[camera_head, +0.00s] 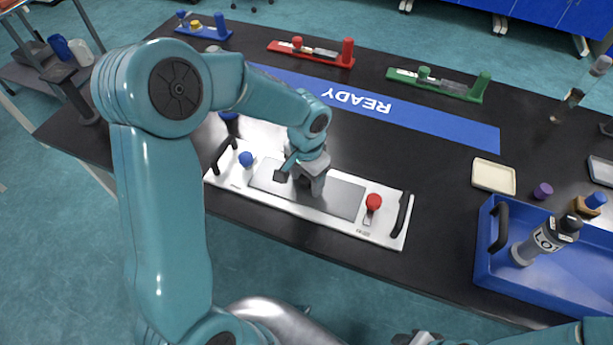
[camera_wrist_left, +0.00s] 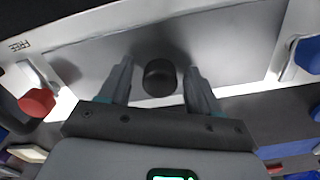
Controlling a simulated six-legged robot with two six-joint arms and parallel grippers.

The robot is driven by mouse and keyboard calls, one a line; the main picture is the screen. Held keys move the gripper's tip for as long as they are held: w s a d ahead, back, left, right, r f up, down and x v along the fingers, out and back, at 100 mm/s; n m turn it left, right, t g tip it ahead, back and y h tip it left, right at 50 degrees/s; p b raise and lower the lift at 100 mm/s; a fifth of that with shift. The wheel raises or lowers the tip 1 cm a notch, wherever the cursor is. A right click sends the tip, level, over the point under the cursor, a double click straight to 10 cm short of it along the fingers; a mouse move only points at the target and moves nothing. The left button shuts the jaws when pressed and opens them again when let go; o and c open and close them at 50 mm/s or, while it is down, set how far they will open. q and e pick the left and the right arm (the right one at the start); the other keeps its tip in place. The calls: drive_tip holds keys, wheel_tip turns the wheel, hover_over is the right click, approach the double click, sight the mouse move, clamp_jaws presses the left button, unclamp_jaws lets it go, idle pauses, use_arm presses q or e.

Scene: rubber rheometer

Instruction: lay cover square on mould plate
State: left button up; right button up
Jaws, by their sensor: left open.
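A flat grey sheet (camera_head: 342,199), which looks like the cover, lies on the white mould plate (camera_head: 245,186). It also shows in the left wrist view (camera_wrist_left: 215,50). Its edges look roughly parallel to the plate's edges. A short black knob (camera_wrist_left: 159,77) stands over the grey sheet. My left gripper (camera_head: 306,184) is above the middle of the sheet and hides part of it. In the left wrist view its fingers (camera_wrist_left: 158,70) are open, one on each side of the knob, with gaps showing. A grey part at the bottom edge may be my right gripper (camera_head: 418,339); its fingers are not clear.
The plate carries a red knob (camera_head: 373,202), a blue knob (camera_head: 246,159) and black end handles (camera_head: 401,214). A blue strip marked READY (camera_head: 370,104) lies behind it. A blue tray (camera_head: 486,248) with a bottle stands right. Red (camera_head: 310,53) and green (camera_head: 437,84) fixtures stand behind.

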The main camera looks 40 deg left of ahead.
use_arm(q)
wheel_tip(320, 180, up, 12)
drive_tip(key=shift+r+p, duration=0.15)
drive_tip(key=shift+p, duration=0.2)
idle(0.4)
